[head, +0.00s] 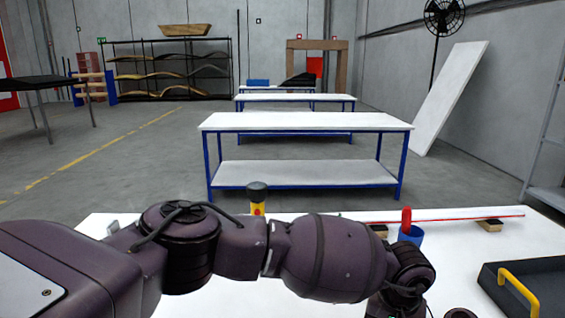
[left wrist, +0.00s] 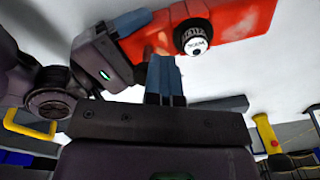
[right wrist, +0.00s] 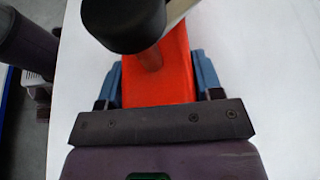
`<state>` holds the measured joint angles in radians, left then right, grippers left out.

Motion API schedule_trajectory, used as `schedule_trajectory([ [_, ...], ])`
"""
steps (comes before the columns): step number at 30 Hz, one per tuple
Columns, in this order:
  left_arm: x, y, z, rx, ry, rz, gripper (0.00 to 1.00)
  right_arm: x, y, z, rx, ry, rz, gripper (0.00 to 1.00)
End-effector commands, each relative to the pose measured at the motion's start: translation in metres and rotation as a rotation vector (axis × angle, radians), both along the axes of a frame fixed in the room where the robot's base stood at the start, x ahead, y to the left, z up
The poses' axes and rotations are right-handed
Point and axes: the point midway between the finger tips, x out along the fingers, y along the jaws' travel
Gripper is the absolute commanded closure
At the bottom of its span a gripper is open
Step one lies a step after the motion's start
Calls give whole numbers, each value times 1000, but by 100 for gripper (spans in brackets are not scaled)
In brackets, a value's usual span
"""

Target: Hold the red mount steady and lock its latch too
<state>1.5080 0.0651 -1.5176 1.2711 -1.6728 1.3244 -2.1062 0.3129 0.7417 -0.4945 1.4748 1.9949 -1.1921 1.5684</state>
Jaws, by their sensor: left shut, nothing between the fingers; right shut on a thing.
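The red mount (left wrist: 235,35) shows at the top of the left wrist view and lies between my right gripper's blue fingers in the right wrist view (right wrist: 162,85). My right gripper (right wrist: 160,70) is shut on it. A black knob (right wrist: 125,22), seemingly the latch handle, stands on a red stem over the mount; its black and white end shows in the left wrist view (left wrist: 192,38). My left gripper (left wrist: 163,66) is shut and empty, its blue fingertips just below the mount and knob; contact is unclear. In the head view the mount is out of sight. I cannot tell the latch's state.
Several benches stand beyond.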

Motion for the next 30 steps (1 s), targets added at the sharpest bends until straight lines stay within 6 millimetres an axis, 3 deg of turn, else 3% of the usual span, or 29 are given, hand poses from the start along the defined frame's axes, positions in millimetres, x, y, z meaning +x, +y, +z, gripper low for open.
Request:
schedule_trajectory([
  [1, -13, -7, -15, -9, 19, -19, 100, -4, 10, -2, 16, 5, 19, 69],
  [30, -21, -14, -15, -9, 28, -24, 100, -3, 10, -2, 16, 5, 13, 69],
])
